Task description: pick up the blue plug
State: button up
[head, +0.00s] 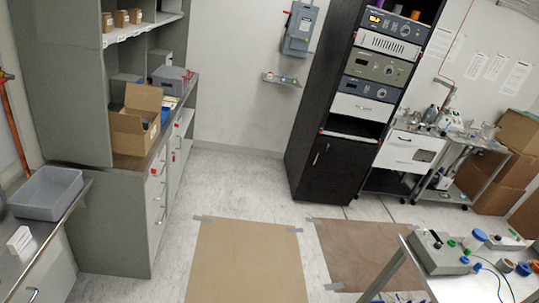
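I cannot pick out the blue plug for certain. Several small blue things show at the lower right on a light cart top (455,290). A blue-capped clear container (480,235) stands by a grey box (437,257) with a dark knob and green parts. These are too small to tell which is a plug. My gripper is not in view.
Taped brown sheets (248,262) (360,252) lie on the pale floor. A grey cabinet (110,215) with an open carton (136,122) stands left, near a grey bin (46,192). A black instrument rack (325,150) stands behind. Cardboard boxes (485,172) are at right. The middle floor is open.

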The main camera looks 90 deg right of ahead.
aim_at(477, 267)
jog(key=z, duration=1.45)
jog(key=i, duration=1.9)
jog(key=z, duration=3.6)
jog(key=i, duration=0.9)
jog(key=z, duration=0.1)
